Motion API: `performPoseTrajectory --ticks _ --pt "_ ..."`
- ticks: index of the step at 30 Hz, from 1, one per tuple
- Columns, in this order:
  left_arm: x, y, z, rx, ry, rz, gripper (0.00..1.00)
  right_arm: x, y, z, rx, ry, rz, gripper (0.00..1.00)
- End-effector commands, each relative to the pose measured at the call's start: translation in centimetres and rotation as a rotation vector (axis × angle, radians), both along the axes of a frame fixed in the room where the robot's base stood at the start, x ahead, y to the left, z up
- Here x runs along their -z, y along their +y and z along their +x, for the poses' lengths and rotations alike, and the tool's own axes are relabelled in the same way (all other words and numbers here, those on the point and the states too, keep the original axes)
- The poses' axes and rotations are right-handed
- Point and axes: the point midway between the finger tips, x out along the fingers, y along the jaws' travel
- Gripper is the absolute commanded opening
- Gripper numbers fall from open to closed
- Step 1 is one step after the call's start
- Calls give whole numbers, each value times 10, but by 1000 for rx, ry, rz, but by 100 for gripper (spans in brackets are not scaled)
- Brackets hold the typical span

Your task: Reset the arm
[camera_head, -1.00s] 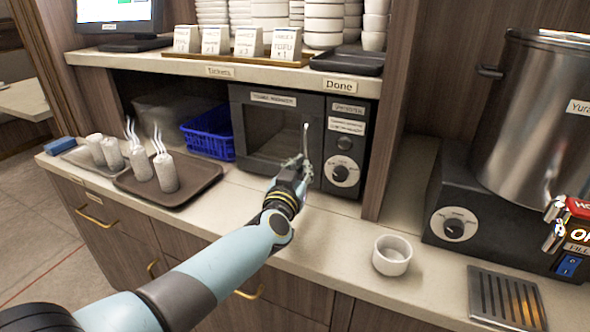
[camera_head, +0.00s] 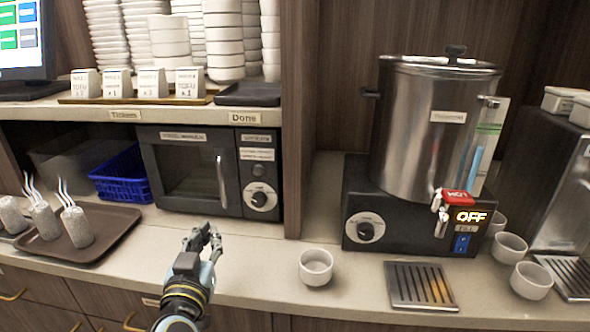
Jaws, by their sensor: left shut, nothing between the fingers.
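My left gripper (camera_head: 205,236) is over the counter's front part, below and in front of the microwave (camera_head: 190,170). Its fingers are shut and hold nothing. It is apart from the microwave's door handle and from the white cup (camera_head: 316,267) to its right. The microwave door is closed. My right gripper is not in this view.
A brown tray (camera_head: 120,222) with steaming rolled towels stands left on the counter (camera_head: 255,262). A blue basket (camera_head: 122,178) is behind it. A large steel boiler (camera_head: 425,130) showing OFF, a drip grate (camera_head: 420,286) and several cups stand right.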

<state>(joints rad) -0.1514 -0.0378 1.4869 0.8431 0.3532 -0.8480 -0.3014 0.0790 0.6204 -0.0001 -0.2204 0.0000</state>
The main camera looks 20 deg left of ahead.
Motion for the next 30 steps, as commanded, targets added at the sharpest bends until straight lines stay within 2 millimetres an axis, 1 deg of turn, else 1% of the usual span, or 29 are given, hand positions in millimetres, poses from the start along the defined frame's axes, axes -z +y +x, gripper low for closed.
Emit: performPoseTrajectory --ticks 2,4,6,8,9,11,12,14,15,18,21,26,30 --pt "-1 -3 0 19 5 -2 0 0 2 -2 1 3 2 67" --pt "-3 -11 -2 73 24 -5 0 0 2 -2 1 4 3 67" --pt "-7 -27 -6 167 63 -12 0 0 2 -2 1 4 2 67" --pt "-9 -44 -14 268 126 -18 0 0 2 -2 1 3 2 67" --pt "-9 -55 -23 338 185 -18 0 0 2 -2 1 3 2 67" --pt "-6 -69 -43 429 294 -20 0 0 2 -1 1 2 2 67" --pt "-4 -75 -58 473 378 -19 0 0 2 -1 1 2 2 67" --pt "1 -78 -83 514 506 -14 0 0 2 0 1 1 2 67" --pt "3 -78 -99 525 586 -14 0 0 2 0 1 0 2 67" --pt "6 -71 -134 518 751 -12 0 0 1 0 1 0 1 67" --pt "5 -60 -164 483 880 -11 0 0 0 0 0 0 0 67" --pt "0 -42 -206 403 1041 -16 0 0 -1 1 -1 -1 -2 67" --pt "-9 -26 -239 319 1156 -24 0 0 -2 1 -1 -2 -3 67"
